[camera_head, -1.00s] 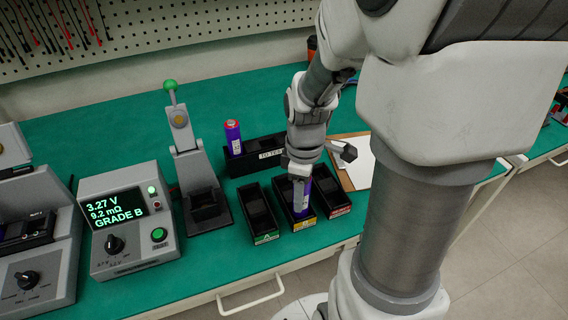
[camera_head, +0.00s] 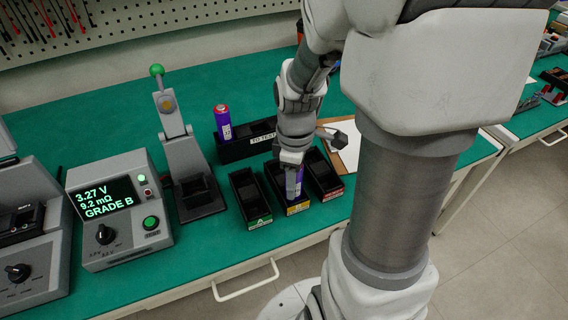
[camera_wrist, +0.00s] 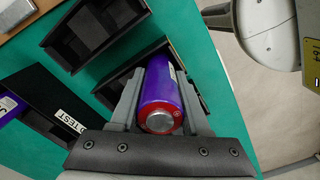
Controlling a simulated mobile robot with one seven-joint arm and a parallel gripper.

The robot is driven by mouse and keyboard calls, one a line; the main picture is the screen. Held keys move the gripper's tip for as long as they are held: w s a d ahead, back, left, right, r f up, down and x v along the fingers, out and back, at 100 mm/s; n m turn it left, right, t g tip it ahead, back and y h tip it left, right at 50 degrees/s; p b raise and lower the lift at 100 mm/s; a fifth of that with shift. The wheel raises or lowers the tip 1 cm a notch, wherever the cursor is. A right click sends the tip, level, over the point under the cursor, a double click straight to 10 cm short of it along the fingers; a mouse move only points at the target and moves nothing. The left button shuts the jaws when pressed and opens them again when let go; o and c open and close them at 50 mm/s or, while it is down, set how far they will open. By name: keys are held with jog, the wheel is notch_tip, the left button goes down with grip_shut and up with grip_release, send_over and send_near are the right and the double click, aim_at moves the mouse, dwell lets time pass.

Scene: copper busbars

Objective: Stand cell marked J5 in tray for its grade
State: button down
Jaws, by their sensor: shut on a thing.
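My gripper (camera_head: 292,170) is shut on a purple cell (camera_head: 294,183) with a red-ringed silver end. It holds the cell upright in the middle black tray (camera_head: 273,181), which has a yellow label. In the wrist view the cell (camera_wrist: 161,95) sits between both fingers, its top end towards the camera. I cannot read a J5 mark on it, and its foot is hidden. The green-labelled tray (camera_head: 243,190) on the left and the red-labelled tray (camera_head: 318,170) on the right look empty. The tester screen (camera_head: 103,201) reads 3.27 V, 9.2 mΩ, GRADE B.
Another purple cell (camera_head: 223,123) stands in the black TO TEST rack (camera_head: 236,152) behind the trays. A grey lever fixture (camera_head: 181,155) with a green knob stands left of the trays. A clipboard (camera_head: 346,153) lies to the right. Green bench is clear at back left.

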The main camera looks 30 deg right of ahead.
jog(key=shift+f, duration=0.25)
dwell(0.4)
jog(key=shift+c, duration=1.5)
grip_release()
notch_tip(320, 180, up, 6)
jog(key=p, duration=0.5)
jog(key=shift+r, duration=0.1)
jog(key=s+a+r+m+t+p, duration=0.2)
jog(key=r+m+p, duration=0.1)
jog(key=r, duration=0.6)
jog(key=s+a+r+m+t+p, duration=0.1)
jog(key=s+a+r+m+p, duration=0.2)
jog(key=r, duration=0.7)
jog(key=s+a+r+m+t+p, duration=0.2)
jog(key=r+m+p, duration=0.2)
jog(key=r, duration=0.5)
jog(key=shift+s+a+r+t+p, duration=0.2)
jog(key=shift+s+a+t+p, duration=0.15)
jog(key=shift+p, duration=0.5)
